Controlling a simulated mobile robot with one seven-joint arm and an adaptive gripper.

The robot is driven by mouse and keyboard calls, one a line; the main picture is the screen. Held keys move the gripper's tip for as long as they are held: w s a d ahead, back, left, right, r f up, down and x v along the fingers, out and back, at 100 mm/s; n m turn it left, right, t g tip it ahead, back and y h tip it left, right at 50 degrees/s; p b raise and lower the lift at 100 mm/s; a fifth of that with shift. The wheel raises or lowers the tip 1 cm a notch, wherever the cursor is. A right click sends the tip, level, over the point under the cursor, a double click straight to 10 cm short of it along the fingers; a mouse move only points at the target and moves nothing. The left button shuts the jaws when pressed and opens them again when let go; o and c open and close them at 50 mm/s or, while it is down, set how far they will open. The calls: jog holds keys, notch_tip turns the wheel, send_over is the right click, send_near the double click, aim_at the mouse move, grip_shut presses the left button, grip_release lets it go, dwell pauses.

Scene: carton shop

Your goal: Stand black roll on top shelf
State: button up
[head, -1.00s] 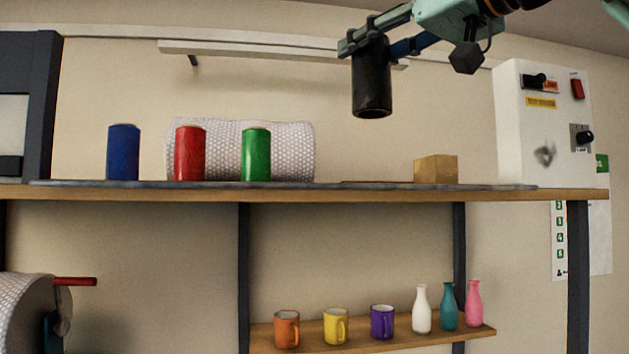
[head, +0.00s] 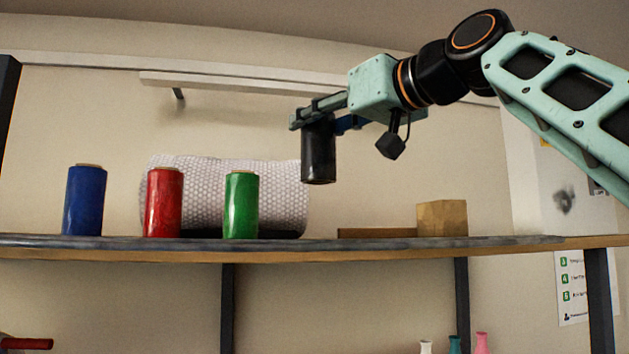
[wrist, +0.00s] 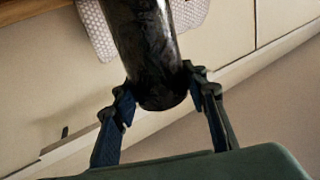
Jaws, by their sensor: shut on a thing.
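The black roll (head: 318,152) hangs upright in my gripper (head: 318,112), which is shut on its upper end. It is above the top shelf (head: 350,246), apart from it, to the right of the green roll (head: 240,205). The blue roll (head: 85,200), the red roll (head: 163,202) and the green roll stand upright in a row on this shelf. In the wrist view, the black roll (wrist: 146,50) sits between the two fingers (wrist: 160,95).
A bubble-wrap roll (head: 275,195) lies behind the coloured rolls. A cardboard box (head: 442,218) stands to the right, with a flat brown piece (head: 375,233) beside it. The shelf front between the green roll and the box is clear. Bottle tops (head: 482,342) show below.

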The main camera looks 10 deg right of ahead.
jog(key=w+f, duration=0.5)
jog(key=f, duration=0.4)
jog(key=shift+w+d+p, duration=0.35)
jog(key=shift+p, duration=0.05)
jog(key=shift+f, duration=0.15)
jog(key=shift+f, duration=0.1)
jog(key=o, duration=1.3)
jog(key=shift+o, duration=0.2)
